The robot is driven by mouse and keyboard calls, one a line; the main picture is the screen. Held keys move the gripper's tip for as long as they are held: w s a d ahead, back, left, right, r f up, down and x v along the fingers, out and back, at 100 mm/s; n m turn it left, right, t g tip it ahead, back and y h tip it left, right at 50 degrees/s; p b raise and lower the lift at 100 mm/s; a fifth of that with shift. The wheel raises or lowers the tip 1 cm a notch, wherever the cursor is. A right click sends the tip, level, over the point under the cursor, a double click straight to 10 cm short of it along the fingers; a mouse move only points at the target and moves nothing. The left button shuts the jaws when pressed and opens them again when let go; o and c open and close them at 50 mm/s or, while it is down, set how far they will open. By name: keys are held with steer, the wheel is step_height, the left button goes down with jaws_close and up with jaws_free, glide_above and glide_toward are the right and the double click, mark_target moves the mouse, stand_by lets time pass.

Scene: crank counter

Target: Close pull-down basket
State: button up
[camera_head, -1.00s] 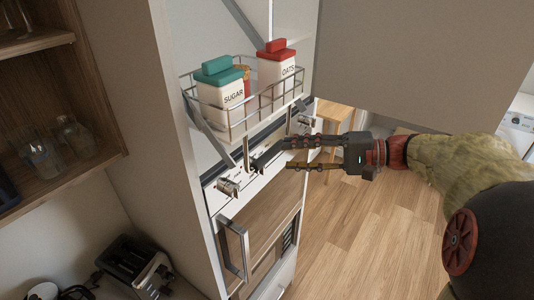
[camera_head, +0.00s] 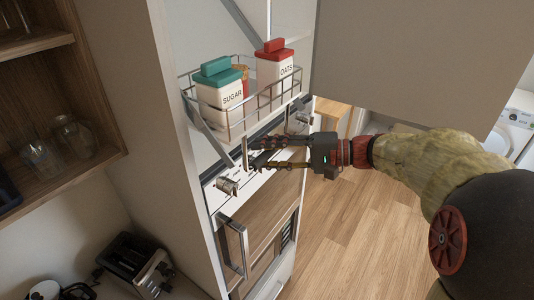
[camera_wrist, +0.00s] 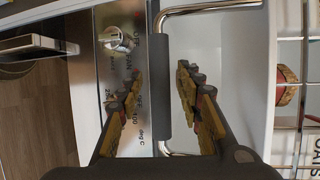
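The pull-down basket (camera_head: 228,130) is a wire rack hanging out of the upper cabinet in the head view. It holds a white sugar box (camera_head: 222,97) with a teal lid and a white oats box (camera_head: 272,70) with a red lid. Its handle (camera_head: 245,153) hangs below the front. In the wrist view the handle is a chrome bar with a dark grey grip (camera_wrist: 164,90). My gripper (camera_head: 252,160) is open at the handle. In the wrist view the grip lies between its two fingers, with a gap to the left finger; contact on the right is unclear.
An oven with a knob (camera_head: 228,186) and a bar handle (camera_head: 236,248) is below the basket. A large grey panel (camera_head: 410,60) is at upper right. Open shelves with glass jars (camera_head: 72,138) and a toaster (camera_head: 135,265) are at left. Open floor lies at right.

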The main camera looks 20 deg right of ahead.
steer(key=shift+c, duration=0.4)
steer(key=c, duration=0.8)
jaws_close()
